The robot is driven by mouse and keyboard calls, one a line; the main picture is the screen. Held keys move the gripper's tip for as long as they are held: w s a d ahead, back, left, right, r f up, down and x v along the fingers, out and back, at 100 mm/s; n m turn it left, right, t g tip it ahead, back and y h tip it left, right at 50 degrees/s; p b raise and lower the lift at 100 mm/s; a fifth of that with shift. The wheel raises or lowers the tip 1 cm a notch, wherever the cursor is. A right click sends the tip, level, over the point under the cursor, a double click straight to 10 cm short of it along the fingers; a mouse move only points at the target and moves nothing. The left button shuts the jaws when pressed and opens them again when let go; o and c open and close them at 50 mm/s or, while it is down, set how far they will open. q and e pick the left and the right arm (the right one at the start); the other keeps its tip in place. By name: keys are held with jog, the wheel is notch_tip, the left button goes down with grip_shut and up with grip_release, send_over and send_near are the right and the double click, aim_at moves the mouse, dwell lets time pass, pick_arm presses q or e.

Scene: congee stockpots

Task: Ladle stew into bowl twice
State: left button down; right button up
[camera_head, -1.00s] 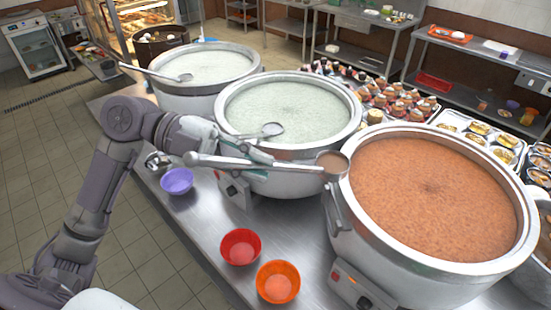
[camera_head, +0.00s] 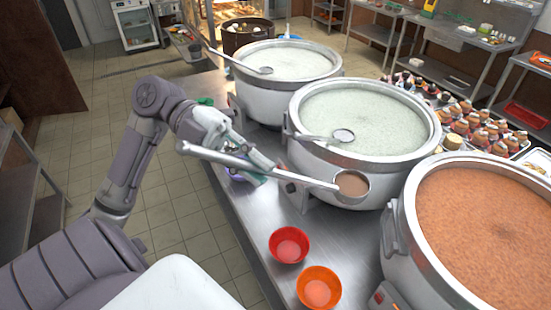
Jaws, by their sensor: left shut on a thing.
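My left gripper (camera_head: 252,164) is shut on the handle of a metal ladle (camera_head: 351,185). The ladle's bowl holds brown-orange stew and hangs in front of the middle pot, left of the stew pot. The big stew pot (camera_head: 395,250) at the right is full of orange-brown stew (camera_head: 490,225). A red bowl (camera_head: 289,245) stands on the steel counter, below and left of the ladle's bowl. An orange bowl (camera_head: 319,289) stands in front of it. Both bowls look empty. A purple bowl (camera_head: 236,175) is mostly hidden behind my gripper. My right gripper is not in view.
Two pots of pale congee stand behind, the middle pot (camera_head: 340,165) and the far pot (camera_head: 270,102), each with a ladle across it. Bare counter (camera_head: 245,215) lies left of the red bowl.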

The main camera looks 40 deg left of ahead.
pick_arm(q)
notch_tip(320, 180, down, 34)
jog(key=s+a+b, duration=0.2)
jog(key=a+b, duration=0.1)
jog(key=b, duration=1.2)
jog(key=shift+r+b, duration=0.15)
jog(key=shift+b, duration=0.2)
dwell(0.6)
jog(key=shift+s+g, duration=0.1)
jog(key=shift+g, duration=0.2)
jog(key=m+y+b, duration=0.1)
jog(key=m+g+y+b, duration=0.1)
jog(key=m+b, duration=0.1)
jog(key=shift+w+m+g+y, duration=0.3)
jog(key=shift+w, duration=0.05)
jog(key=shift+r, duration=0.1)
